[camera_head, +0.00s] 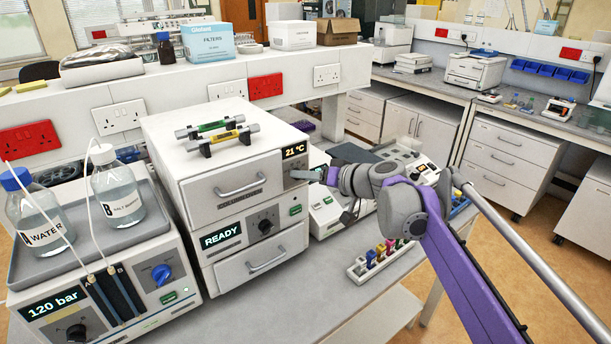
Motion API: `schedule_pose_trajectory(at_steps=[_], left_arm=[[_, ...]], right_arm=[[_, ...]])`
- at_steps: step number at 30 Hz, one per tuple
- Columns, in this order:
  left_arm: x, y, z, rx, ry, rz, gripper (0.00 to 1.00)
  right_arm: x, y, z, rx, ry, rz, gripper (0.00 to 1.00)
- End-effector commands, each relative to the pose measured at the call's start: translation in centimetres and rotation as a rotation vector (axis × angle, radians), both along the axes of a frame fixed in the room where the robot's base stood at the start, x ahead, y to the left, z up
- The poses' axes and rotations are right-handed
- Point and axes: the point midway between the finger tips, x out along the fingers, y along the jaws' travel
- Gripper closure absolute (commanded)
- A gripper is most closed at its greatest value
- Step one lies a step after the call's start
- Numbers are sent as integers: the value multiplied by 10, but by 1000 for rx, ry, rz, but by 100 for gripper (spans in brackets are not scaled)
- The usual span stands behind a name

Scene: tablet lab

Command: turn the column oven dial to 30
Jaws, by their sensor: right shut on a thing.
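The column oven (222,192) is the white upper unit of a stack on the bench. Its small display (294,151) at the upper right of its front reads 21 °C. My right gripper (306,175) comes in from the right and is shut at the oven's right front edge, just below the display. It is shut on the oven dial, which the fingers and their shadow mostly hide, so its pointer cannot be read. My left gripper is not in view.
Below the oven, a unit reads READY and has a black knob (265,226). A pump unit (112,266) at left shows 120 bar and carries a water bottle (40,221) and another bottle. A vial rack (373,264) lies on the bench under my right arm.

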Motion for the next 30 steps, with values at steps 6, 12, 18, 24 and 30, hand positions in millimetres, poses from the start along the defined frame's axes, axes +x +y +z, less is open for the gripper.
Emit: schedule_pose_trajectory(at_steps=[6,12,18,24,30], left_arm=[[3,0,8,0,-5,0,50],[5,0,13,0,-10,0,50],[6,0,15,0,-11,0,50],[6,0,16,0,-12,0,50],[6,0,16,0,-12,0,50]], right_arm=[[1,-1,1,97,70,0,100],[2,-2,0,227,163,0,100],[2,-3,-2,353,255,0,100],[2,-3,-4,450,326,-1,100],[2,-4,-4,509,369,1,100]])
